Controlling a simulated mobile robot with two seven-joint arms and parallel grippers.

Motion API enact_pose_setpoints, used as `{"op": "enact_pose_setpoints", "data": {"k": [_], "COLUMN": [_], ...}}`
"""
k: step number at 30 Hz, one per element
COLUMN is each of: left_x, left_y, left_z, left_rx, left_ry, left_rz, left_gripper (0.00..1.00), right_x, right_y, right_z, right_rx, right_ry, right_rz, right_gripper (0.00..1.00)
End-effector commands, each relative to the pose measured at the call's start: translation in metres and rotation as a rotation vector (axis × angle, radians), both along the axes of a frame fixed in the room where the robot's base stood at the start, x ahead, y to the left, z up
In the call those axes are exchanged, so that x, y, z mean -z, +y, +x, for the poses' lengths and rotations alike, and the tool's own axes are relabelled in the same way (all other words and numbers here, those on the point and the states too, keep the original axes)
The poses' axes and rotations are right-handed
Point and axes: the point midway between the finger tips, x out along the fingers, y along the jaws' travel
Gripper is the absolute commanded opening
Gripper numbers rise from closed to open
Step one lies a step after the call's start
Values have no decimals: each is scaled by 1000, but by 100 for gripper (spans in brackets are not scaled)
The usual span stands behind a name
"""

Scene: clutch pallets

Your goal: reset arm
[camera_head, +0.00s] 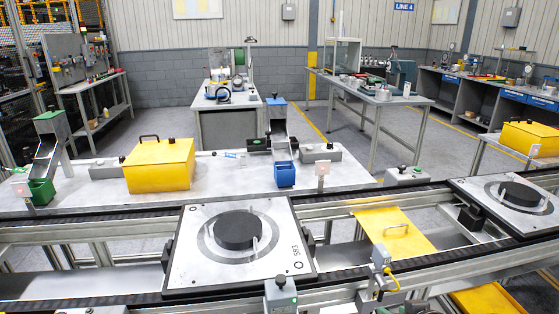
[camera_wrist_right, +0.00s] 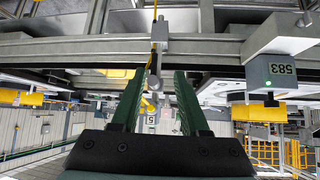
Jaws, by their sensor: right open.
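My right gripper (camera_wrist_right: 158,75) shows in the right wrist view with its two dark green fingers apart. It is open, and nothing is clamped between the fingers. Beyond the fingertips are a conveyor rail (camera_wrist_right: 90,48) and a small grey sensor with a yellow cable (camera_wrist_right: 158,35). In the head view I cannot make out the right gripper's fingers clearly. My left gripper is not seen in either view.
A pallet marked 583 (camera_head: 185,268) with a black disc (camera_head: 237,230) sits on the conveyor. Another pallet (camera_head: 467,185) with a black disc (camera_head: 519,194) is at the right. A grey box (camera_head: 280,294) is at the near edge.

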Motion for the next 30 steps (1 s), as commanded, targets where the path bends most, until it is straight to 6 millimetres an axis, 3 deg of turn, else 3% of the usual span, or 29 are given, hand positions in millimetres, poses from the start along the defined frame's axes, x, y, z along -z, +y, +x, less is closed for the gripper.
{"op": "enact_pose_setpoints", "data": {"k": [6, 9, 12, 15, 19, 30], "left_x": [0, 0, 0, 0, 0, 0], "left_y": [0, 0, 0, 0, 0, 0], "left_z": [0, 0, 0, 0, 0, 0], "left_rx": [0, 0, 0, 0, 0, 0], "left_ry": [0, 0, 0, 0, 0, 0], "left_rz": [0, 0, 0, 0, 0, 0], "left_gripper": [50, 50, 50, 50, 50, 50], "right_x": [109, 153, 185, 203, 213, 213], "right_y": [39, 61, 80, 95, 104, 106], "right_z": [-44, -80, -117, -146, -166, -168], "right_rx": [-132, -192, -240, -272, -291, -293], "right_ry": [24, 22, 16, 9, 0, -6], "right_rz": [-19, -6, 14, 32, 47, 50], "right_gripper": [45, 45, 45, 45, 45, 45]}}
